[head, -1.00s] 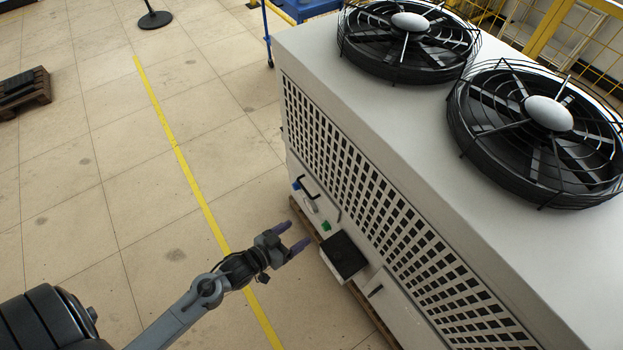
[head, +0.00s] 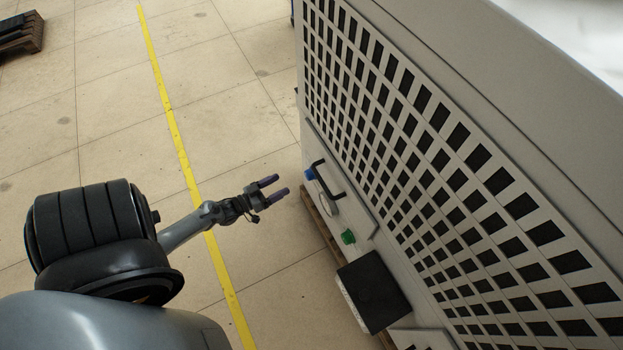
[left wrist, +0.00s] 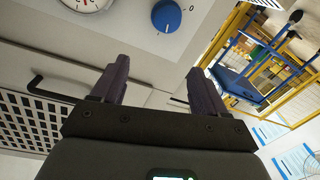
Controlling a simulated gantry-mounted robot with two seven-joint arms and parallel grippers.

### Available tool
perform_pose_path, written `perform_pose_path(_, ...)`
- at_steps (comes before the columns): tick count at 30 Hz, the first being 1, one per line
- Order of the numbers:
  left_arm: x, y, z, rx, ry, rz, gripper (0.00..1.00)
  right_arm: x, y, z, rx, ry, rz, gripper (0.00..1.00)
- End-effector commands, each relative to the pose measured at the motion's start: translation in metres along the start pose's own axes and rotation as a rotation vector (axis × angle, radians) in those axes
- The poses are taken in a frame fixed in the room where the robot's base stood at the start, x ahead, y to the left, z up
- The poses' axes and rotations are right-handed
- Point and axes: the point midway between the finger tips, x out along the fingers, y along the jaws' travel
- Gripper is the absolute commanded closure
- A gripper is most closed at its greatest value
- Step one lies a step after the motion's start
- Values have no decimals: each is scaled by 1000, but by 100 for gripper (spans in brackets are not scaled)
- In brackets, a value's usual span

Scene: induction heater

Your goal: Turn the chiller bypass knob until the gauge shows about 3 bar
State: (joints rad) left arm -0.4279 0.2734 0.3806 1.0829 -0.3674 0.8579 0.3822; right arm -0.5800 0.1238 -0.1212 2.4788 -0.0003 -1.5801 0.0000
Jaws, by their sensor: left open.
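The blue knob (head: 309,174) sits on the chiller's lower side panel, near its far end. In the left wrist view the blue knob (left wrist: 166,15) is at the top, with a white pointer line and a "0" mark to its right. The round white gauge (head: 329,205) is beside it, partly behind a black handle. In the left wrist view the gauge (left wrist: 85,3) is cut by the top edge, so its reading cannot be told. My left gripper (head: 282,186) is open and empty, apart from the knob, over the floor. My right gripper is not in view.
The grey chiller (head: 530,105) with its black grille fills the right side. A black handle (head: 327,180), a green part (head: 348,237) and a black box (head: 374,291) jut from its side.

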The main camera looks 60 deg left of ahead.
Motion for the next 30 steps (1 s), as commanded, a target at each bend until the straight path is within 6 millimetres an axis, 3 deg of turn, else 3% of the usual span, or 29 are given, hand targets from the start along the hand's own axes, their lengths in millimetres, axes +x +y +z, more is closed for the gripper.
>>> perform_pose_path(1, 3, -8, 18, 4, 6, 0, 26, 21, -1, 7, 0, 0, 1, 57)
perform_pose_path(7, 10, -14, 32, 9, 15, 4, 26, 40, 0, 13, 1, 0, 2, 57)
perform_pose_path(14, 26, -14, 33, 10, 21, 6, 26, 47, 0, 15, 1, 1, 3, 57)
perform_pose_path(30, 105, -13, 33, 9, 20, 6, 26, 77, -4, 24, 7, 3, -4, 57)
